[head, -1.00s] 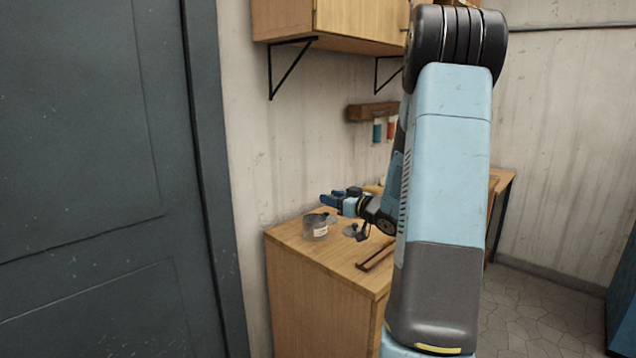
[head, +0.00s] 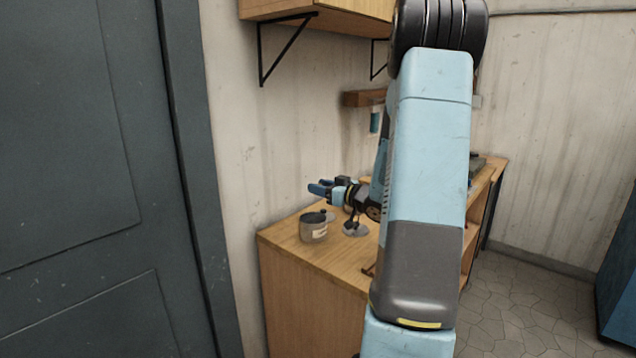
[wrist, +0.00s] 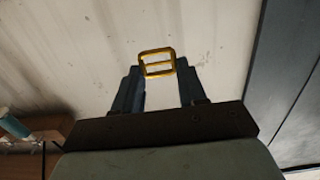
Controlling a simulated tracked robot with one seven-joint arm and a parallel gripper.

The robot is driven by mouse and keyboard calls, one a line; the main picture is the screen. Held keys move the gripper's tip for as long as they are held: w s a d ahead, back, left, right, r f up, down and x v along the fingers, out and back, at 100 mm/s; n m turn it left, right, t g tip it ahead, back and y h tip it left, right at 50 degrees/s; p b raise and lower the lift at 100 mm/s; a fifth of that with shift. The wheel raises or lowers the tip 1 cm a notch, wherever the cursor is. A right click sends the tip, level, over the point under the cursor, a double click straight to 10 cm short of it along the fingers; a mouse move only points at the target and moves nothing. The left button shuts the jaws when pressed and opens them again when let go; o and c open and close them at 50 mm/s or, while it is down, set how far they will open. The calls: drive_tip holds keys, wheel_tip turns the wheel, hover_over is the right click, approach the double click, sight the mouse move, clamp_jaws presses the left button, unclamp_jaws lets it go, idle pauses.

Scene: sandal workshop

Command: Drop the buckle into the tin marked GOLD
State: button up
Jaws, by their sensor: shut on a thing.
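The gold buckle (wrist: 158,64), a rectangular frame with a middle bar, is between the fingertips of my gripper (wrist: 157,72) in the wrist view. My gripper is shut on it. In the head view my gripper (head: 322,189) is above and behind a round grey tin (head: 313,231) on the wooden cabinet. The buckle is too small to make out there. The tin has a pale label, but I cannot read its marking. Its top looks dark and open.
Grey disc-like pieces (head: 355,229) lie right of the tin on the cabinet top (head: 290,240). A dark door (head: 80,180) stands at left. My arm hides much of the cabinet's right part.

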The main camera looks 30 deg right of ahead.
drive_tip(key=shift+s+d+f, duration=0.1)
drive_tip(key=shift+d+f, duration=0.05)
drive_tip(key=shift+f, duration=0.75)
drive_tip(key=shift+s+d+f, duration=0.1)
drive_tip(key=shift+f, duration=0.8)
drive_tip(key=o, duration=1.1)
drive_tip(key=v, duration=1.3)
drive_tip(key=shift+s, duration=0.35)
